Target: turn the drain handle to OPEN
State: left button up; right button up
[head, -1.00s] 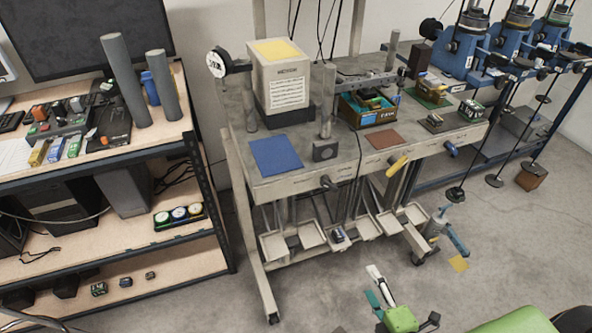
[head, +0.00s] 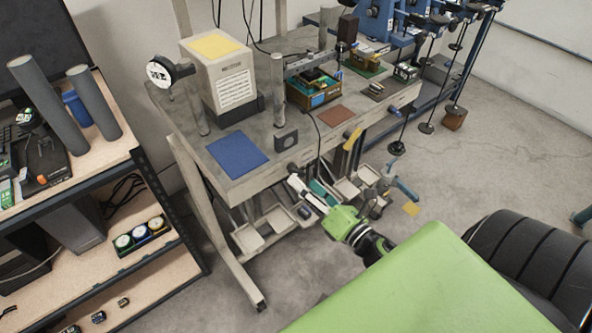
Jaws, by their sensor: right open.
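A grey cylindrical fitting (head: 386,178) with a blue lever (head: 404,190) and a yellow tag (head: 411,209) stands low at the right end of the bench. It may be the drain handle; no OPEN marking is legible. My right gripper (head: 309,187), with a white and a teal part at the front of a green arm, is open below the bench's front edge. It is left of the fitting in the picture and apart from it. No object shows between its fingers. My left gripper is not in view.
The grey bench (head: 225,178) has a blue mat (head: 237,149), a yellow handle (head: 353,139) and a dark knob (head: 292,168) at its front. Small trays (head: 277,216) hang below. A wooden shelf (head: 168,264) stands left.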

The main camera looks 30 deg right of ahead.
aim_at(298, 176)
jog(key=shift+w+a+p, duration=0.15)
jog(key=shift+w+p, duration=0.25)
jog(key=shift+w, duration=1.95)
jog(key=c, duration=1.1)
